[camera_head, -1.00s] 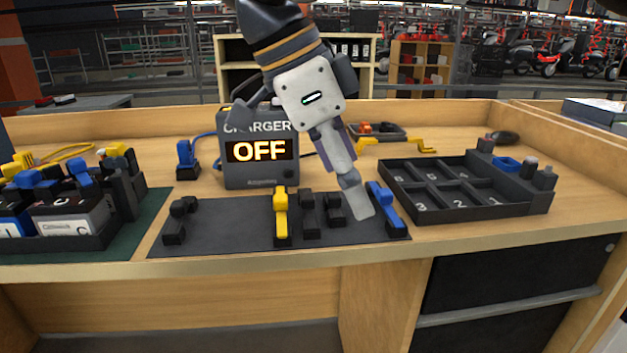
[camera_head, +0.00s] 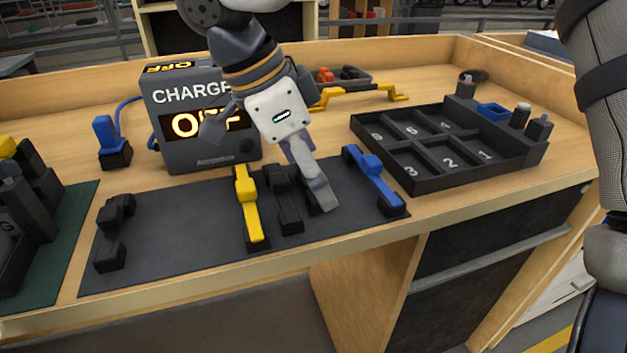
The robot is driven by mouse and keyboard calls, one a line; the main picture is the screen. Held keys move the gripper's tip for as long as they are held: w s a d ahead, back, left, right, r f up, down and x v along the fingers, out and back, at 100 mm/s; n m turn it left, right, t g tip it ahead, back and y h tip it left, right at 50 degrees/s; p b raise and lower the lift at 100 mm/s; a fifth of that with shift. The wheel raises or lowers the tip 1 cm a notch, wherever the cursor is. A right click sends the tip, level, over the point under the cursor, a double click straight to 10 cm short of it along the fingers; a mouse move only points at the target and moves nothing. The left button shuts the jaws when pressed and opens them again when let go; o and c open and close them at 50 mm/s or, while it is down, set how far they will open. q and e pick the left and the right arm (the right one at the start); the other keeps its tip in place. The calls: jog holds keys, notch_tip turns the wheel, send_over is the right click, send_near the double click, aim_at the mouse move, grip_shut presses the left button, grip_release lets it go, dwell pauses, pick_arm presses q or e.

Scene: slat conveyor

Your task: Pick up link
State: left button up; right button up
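Several links lie on a dark mat (camera_head: 180,225). A black link (camera_head: 114,230) is at the left, a yellow link (camera_head: 250,205) is near the middle, a black link (camera_head: 286,203) is beside it, and a blue link (camera_head: 374,178) is at the right. My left gripper (camera_head: 268,168) hangs over the mat, apparently open, its fingers spread. One finger is in front of the charger; the other reaches down between the black and blue links and hides part of the mat there. Contact cannot be told. My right arm shows at the right edge; its gripper is out of view.
A charger (camera_head: 205,155) reading OFF stands behind the mat. A blue-topped black part (camera_head: 112,145) is left of it. A black numbered tray (camera_head: 440,181) is at the right. A yellow handle (camera_head: 350,92) lies at the back. A dark rack (camera_head: 45,190) stands at the left.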

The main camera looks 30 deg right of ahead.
jog(key=shift+d+f, duration=0.2)
jog(key=shift+f, duration=0.3)
jog(key=c, duration=1.1)
jog(key=shift+r, duration=0.15)
